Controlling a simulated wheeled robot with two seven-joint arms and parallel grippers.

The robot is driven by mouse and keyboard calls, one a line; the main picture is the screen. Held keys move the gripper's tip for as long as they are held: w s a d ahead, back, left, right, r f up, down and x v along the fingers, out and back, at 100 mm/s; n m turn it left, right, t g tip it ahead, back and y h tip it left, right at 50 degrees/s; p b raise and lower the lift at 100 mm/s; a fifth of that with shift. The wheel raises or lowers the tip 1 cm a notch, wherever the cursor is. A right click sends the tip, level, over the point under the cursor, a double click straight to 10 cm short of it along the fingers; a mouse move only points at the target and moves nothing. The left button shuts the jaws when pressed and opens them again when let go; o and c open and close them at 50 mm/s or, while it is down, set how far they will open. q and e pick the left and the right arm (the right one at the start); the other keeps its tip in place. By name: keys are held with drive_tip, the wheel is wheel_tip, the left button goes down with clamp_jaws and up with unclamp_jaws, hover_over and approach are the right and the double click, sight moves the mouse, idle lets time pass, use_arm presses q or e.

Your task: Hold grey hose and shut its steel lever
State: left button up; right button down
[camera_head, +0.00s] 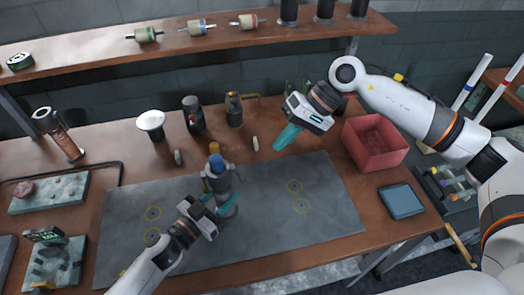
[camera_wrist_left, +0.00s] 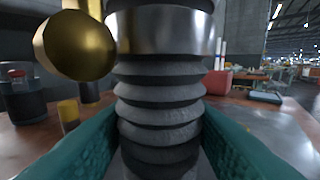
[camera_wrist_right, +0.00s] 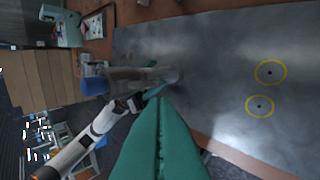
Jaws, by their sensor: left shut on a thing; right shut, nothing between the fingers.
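The grey hose (camera_wrist_left: 160,105) is ribbed and stands upright below a steel collar (camera_wrist_left: 165,30) in the left wrist view. A brass ball knob (camera_wrist_left: 75,45) sits beside the collar, apparently on the lever, whose bar is hard to make out. In the head view the fitting has a blue top (camera_head: 216,163). My left gripper (camera_head: 228,203) is shut on the grey hose, its teal fingers on either side. My right gripper (camera_head: 285,138) is shut and empty, up and to the right of the hose. Its closed fingers (camera_wrist_right: 160,140) show in the right wrist view.
A grey mat (camera_head: 270,220) with yellow rings covers the table's middle and is clear to the right of the hose. A red bin (camera_head: 375,145) and a blue tray (camera_head: 402,201) stand right. Dark fittings (camera_head: 193,115) and a white-topped one (camera_head: 151,123) stand behind.

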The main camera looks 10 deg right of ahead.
drive_tip(key=shift+w+d+r, duration=0.1)
drive_tip(key=shift+d+r, duration=0.2)
drive_tip(key=shift+d, duration=0.4)
drive_tip(key=shift+w+d+r, duration=0.1)
drive_tip(key=shift+d+r, duration=0.15)
drive_tip(key=shift+d, duration=0.45)
